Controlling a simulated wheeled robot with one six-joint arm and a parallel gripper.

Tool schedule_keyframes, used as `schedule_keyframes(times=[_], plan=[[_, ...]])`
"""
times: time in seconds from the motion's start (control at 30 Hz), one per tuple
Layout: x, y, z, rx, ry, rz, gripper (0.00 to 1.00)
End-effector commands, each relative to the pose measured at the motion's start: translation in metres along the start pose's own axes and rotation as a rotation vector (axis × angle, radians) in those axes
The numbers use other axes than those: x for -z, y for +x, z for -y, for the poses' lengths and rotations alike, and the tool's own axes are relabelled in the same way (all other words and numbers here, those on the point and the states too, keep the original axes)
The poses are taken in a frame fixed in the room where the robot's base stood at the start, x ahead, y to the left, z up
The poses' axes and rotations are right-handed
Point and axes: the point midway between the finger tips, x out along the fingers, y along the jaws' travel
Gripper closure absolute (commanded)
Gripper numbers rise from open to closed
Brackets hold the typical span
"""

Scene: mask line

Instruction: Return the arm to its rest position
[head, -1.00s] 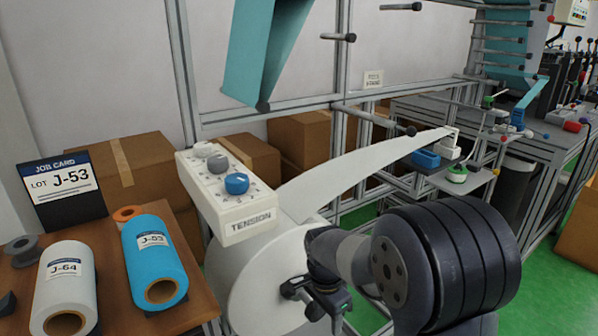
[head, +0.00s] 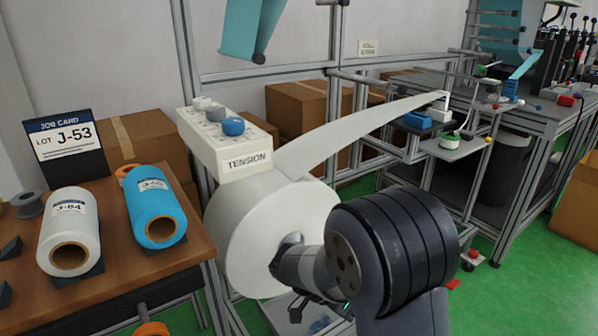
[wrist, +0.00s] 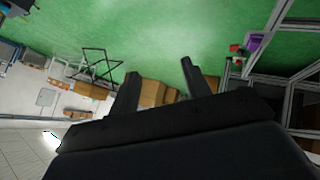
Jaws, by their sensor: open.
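My gripper (wrist: 157,82) shows in the wrist view with its two dark fingers well apart and nothing between them. In the head view my gripper (head: 312,308) is low in the picture, partly hidden behind my own dark wrist and forearm. It is in front of the lower part of the large white roll (head: 262,235). Whether it touches the roll cannot be told. My arm is bent and comes in from the bottom edge.
A wooden table (head: 190,250) at left bears a white roll (head: 58,225), a blue roll (head: 150,200) and a job card (head: 65,150). The tension box (head: 245,160) stands above the large roll. Green floor (head: 500,300) is open at right.

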Motion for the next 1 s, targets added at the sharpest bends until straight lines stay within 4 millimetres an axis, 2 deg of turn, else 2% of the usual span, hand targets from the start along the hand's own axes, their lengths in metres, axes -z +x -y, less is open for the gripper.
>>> schedule_keyframes(times=[0.27, 0.6, 1.0], plan=[[0.008, 0.007, 0.003, -0.055, 0.055, -0.249, 0.55], [0.021, -0.003, 0.009, -0.053, 0.139, -0.529, 0.55], [0.025, -0.011, 0.011, -0.036, 0.173, -0.621, 0.55]])
